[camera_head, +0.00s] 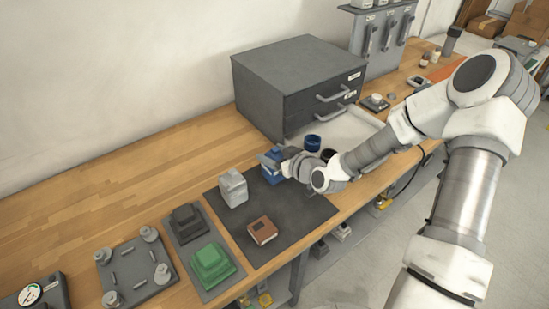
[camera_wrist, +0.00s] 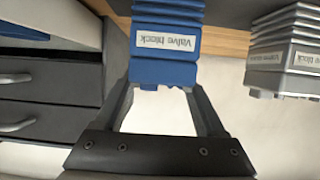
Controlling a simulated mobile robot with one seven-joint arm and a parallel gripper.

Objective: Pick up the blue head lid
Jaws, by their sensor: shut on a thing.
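In the wrist view a blue ribbed piece with a white "Valve block" label, reading upside down (camera_wrist: 166,45), sits between the two fingers of my gripper (camera_wrist: 165,88). My gripper is shut on it. I see no separate lid labelled as such; this blue piece is the only blue part at the gripper. In the head view the blue piece (camera_head: 271,172) is at the back right of the dark mat, partly covered by my gripper (camera_head: 274,158). Whether it touches the mat or is raised cannot be told.
A grey ribbed block (camera_head: 233,188) stands close left of the blue piece. A brown box (camera_head: 262,231) lies nearer on the dark mat (camera_head: 296,212). A green block (camera_head: 210,264) is at front left.

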